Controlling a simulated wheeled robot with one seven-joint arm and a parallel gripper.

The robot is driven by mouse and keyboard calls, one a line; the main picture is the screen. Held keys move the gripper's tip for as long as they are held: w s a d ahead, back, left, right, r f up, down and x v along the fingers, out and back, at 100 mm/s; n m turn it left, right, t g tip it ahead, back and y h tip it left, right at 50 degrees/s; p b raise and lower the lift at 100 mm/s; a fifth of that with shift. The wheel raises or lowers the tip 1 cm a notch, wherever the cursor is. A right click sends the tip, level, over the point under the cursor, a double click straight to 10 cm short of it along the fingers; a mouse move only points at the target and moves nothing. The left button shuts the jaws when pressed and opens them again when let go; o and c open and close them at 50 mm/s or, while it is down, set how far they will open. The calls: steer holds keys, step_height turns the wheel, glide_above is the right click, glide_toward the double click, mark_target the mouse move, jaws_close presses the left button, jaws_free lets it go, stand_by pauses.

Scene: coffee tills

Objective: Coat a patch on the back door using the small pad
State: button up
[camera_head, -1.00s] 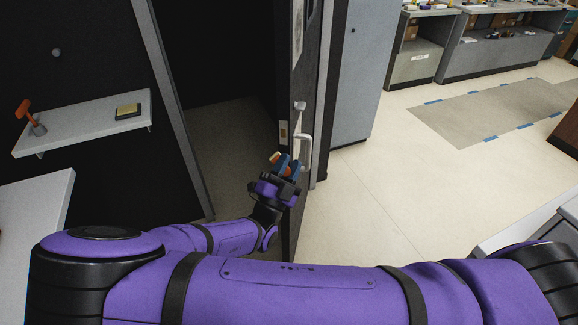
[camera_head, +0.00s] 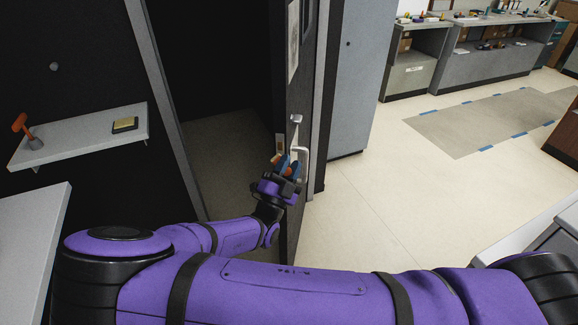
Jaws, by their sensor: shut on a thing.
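The door (camera_head: 297,95) stands open and shows nearly edge-on, with a pale handle (camera_head: 303,163) and a light rectangular sheet higher up. My gripper (camera_head: 286,163) is beside the door near the handle, with blue fingers shut on a small orange thing (camera_head: 279,159). Only a bit of that orange thing shows; I cannot tell if it is the small pad or whether it touches the door. A small flat yellow-topped block with a dark base (camera_head: 125,124) lies on the wall shelf at left.
The shelf (camera_head: 80,138) also bears an orange-handled tool (camera_head: 24,128) in a grey holder. A dark doorway opens left of the door. A grey cabinet (camera_head: 355,80) stands right of it. Open floor (camera_head: 380,190) lies to the right, with counters behind.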

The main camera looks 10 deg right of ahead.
steer(key=shift+w+d, duration=0.15)
steer(key=shift+w, duration=0.4)
stand_by(0.4)
steer(key=shift+r, duration=3.8)
step_height(320, 180, down, 8)
steer(key=shift+r, duration=0.2)
steer(key=shift+s, duration=0.1)
steer(key=s+a, duration=0.2)
steer(key=s, duration=0.3)
steer(key=shift+s, duration=0.35)
